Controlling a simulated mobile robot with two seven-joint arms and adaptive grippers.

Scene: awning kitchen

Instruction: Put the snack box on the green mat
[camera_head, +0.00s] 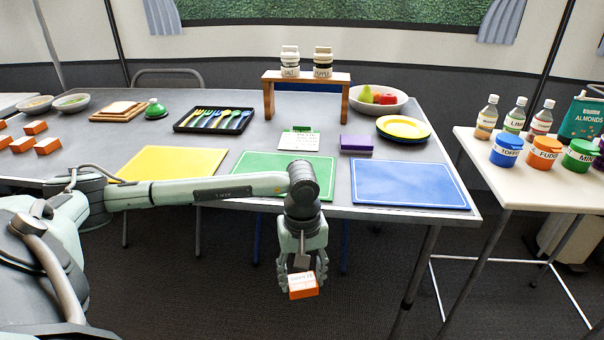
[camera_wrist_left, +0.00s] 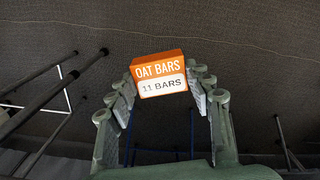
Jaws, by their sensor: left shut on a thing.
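The snack box (camera_head: 303,285) is small, orange and white. In the left wrist view the snack box (camera_wrist_left: 158,75) reads "OAT BARS" and "11 BARS". My left gripper (camera_head: 303,280) is shut on it, with a finger on either side, and holds it over the floor in front of the table's front edge. The gripper's fingers also show in the left wrist view (camera_wrist_left: 160,85). The green mat (camera_head: 318,170) lies at the middle of the table's front edge, beyond the gripper, and my left arm covers part of its near side. My right gripper is not in view.
A yellow mat (camera_head: 165,164) and a blue mat (camera_head: 408,185) flank the green one. A small sign (camera_head: 299,140) and a purple box (camera_head: 356,143) stand near its back edge. Several orange boxes (camera_head: 48,146) lie at the left. A side table (camera_head: 510,182) holds bottles and jars.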

